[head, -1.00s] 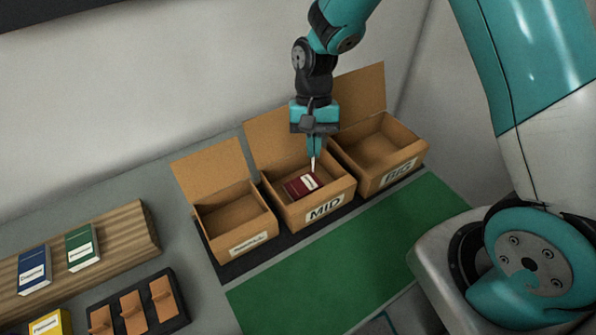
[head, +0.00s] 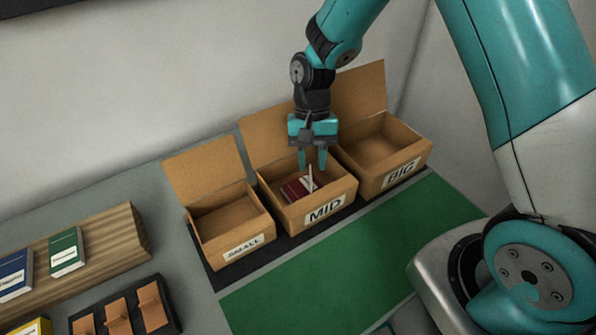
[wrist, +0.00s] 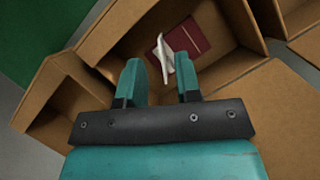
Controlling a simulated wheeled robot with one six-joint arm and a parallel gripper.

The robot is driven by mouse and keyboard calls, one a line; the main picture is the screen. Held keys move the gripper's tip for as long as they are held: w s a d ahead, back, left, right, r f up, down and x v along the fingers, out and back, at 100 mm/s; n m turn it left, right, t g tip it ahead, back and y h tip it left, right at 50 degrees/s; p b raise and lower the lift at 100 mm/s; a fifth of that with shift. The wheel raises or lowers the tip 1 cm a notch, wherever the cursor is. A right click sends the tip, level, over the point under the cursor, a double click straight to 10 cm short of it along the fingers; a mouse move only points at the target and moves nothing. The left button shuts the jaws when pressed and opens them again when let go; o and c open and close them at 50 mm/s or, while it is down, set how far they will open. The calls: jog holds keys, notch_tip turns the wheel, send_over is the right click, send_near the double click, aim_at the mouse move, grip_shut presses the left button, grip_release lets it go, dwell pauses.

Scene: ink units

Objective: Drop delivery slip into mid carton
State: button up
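The open mid carton (head: 327,212), labelled MID, stands between the other two cartons. A dark red box (head: 291,190) with a pale label lies inside it; it also shows in the wrist view (wrist: 196,32). The white delivery slip (head: 310,180) is inside the mid carton, tilted, in front of the red box. In the wrist view the slip (wrist: 164,58) is a narrow white piece beyond my fingertips. My gripper (head: 312,166) is above the mid carton with its fingers apart, also seen in the wrist view (wrist: 156,72). Whether the slip has settled, I cannot tell.
The small carton (head: 236,246) stands left and the big carton (head: 400,180) right, both open. A green mat (head: 340,270) lies in front, clear. A wooden stand (head: 117,240) with a green box (head: 66,252) and a blue box (head: 14,278) is at left, beside a black tray (head: 169,310).

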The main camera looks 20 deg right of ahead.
jog(key=shift+r, duration=0.1)
jog(key=v, duration=1.7)
jog(key=shift+r, duration=0.15)
jog(key=s+a+r+n+t+y, duration=0.1)
jog(key=s+a+n, duration=0.1)
jog(key=s, duration=0.6)
jog(key=s+a+r+n+t+y, duration=0.1)
jog(key=s+a+r+n, duration=0.1)
jog(key=s+n, duration=0.3)
jog(key=s+a+r+n+t, duration=0.1)
jog(key=s+n, duration=0.3)
jog(key=s, duration=0.7)
jog(key=shift+a+r+t+y, duration=0.2)
jog(key=shift+a+t+y, duration=0.2)
jog(key=shift+a+t, duration=0.35)
jog(key=shift+s+a, duration=0.1)
jog(key=shift+s, duration=0.05)
